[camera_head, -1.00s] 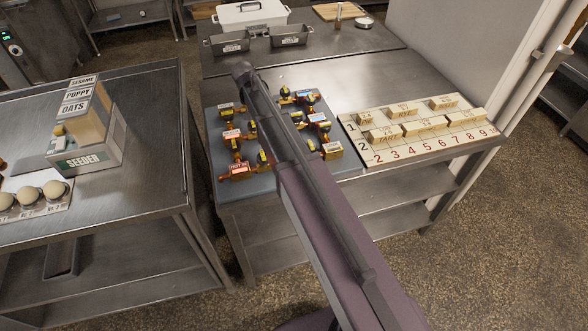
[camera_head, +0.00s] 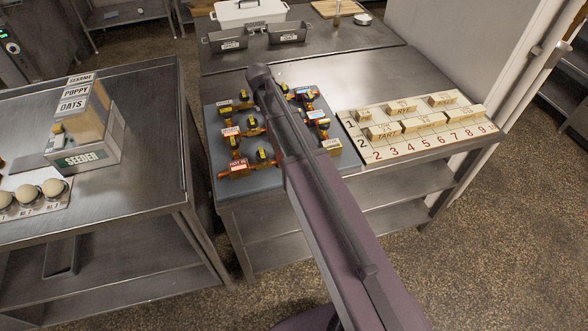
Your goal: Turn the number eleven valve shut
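A grey board (camera_head: 217,145) on the steel table in the middle carries several brass valves with yellow-topped handles and small labels. One left-hand valve (camera_head: 251,123) and one front valve (camera_head: 261,155) show clear of my arm. A red label (camera_head: 238,166) marks the front left fitting. The valve numbers are too small to read, so I cannot tell which is number eleven. My arm crosses over the board and hides its middle. My gripper is not distinguishable; the arm's far end is above the back of the board.
A numbered wooden board (camera_head: 400,153) with labelled blocks lies to the right on the same table. Behind stand two dark tins (camera_head: 288,34) and a white box (camera_head: 250,12). A seeder box (camera_head: 85,155) stands on the left table. A floor gap separates the tables.

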